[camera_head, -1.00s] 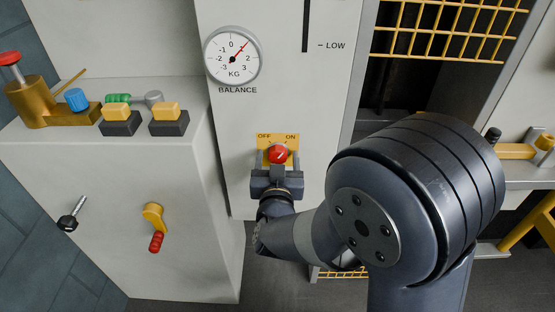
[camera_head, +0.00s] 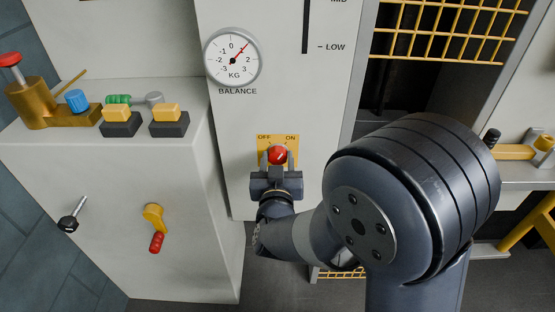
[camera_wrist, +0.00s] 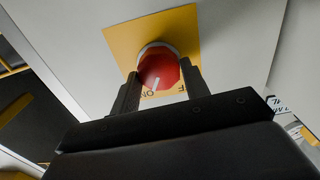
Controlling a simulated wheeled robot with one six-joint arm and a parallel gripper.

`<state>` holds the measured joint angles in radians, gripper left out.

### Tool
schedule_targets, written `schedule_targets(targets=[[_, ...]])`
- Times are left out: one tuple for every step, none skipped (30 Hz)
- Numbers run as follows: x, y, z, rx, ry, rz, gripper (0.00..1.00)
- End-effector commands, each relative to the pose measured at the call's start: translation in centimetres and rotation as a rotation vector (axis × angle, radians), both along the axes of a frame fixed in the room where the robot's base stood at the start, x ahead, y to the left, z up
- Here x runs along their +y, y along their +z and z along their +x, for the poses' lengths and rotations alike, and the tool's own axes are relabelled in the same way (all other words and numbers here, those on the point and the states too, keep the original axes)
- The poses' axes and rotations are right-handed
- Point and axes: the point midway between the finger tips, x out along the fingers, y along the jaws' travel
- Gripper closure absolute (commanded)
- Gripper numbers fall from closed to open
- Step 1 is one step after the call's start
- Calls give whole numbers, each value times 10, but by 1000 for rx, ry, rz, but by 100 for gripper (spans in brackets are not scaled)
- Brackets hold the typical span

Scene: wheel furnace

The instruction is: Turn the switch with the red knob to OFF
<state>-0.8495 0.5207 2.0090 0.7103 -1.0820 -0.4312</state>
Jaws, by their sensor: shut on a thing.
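The red knob (camera_head: 277,155) sits on a yellow plate (camera_head: 264,143) marked OFF at left and ON at right, on the pale panel. My gripper (camera_head: 277,164) reaches up to it from below, a finger on each side. In the wrist view my gripper (camera_wrist: 160,85) is shut on the red knob (camera_wrist: 160,66), with dark fingers at its left and right. The yellow plate (camera_wrist: 180,25) shows behind it. A white mark on the knob points down toward the upside-down ON lettering. Part of the OFF lettering is hidden by a finger.
A round balance gauge (camera_head: 233,57) is above left on the panel. A pale cabinet (camera_head: 190,220) at left carries a red-tipped yellow lever (camera_head: 154,228) and several blocks. A yellow grille (camera_head: 450,30) is at upper right. My arm covers much of the lower right.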

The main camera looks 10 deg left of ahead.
Motion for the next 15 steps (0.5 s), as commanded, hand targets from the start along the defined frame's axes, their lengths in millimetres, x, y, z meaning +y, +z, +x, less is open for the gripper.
schedule_targets(targets=[[0, 1, 0, -4, 0, -26, 79], [0, 1, 0, -8, 0, -43, 79], [0, 1, 0, -15, 0, -69, 79], [1, 1, 0, -20, 0, -91, 79], [1, 1, 0, -25, 0, -113, 79], [1, 1, 0, -33, 0, -145, 79], [1, 1, 0, -39, 0, -172, 79], [1, 1, 0, -46, 0, -197, 79], [1, 1, 0, -55, 0, -234, 79], [1, 1, 0, -62, 0, -261, 79], [1, 1, 0, -67, 1, -288, 79], [2, 1, -1, -76, 1, -326, 79], [2, 1, -1, -83, 1, -354, 79], [2, 1, -1, -90, 1, -383, 79], [2, 1, -1, -99, 1, -420, 79]])
